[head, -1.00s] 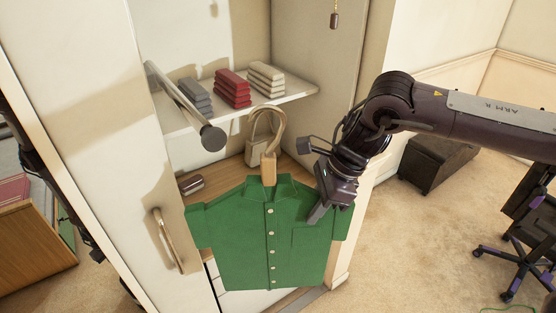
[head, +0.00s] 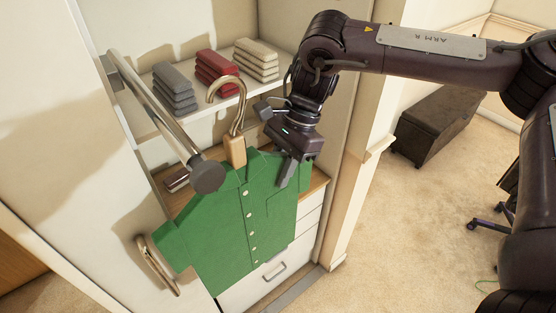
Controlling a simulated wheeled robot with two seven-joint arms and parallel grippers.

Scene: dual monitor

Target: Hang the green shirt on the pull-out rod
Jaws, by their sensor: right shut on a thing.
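The green shirt (head: 222,232) hangs tilted in front of the open wardrobe, its left side lower. Its hanger has a wooden neck (head: 235,150) and a pale curved hook (head: 226,84) that stands up, open toward the left. My right gripper (head: 285,182) is shut on the shirt near its right shoulder. The pull-out rod (head: 160,115) sticks out from the wardrobe toward the camera and ends in a dark round cap (head: 208,176). The hook is to the right of the rod in the picture, apart from it. My left gripper is out of view.
A white shelf (head: 200,112) holds folded grey cloths (head: 174,88), red cloths (head: 217,72) and cream cloths (head: 256,60). A small dark item (head: 176,180) lies on the wooden surface behind the shirt. White drawers (head: 268,273) are below. A door handle (head: 156,265) is at lower left.

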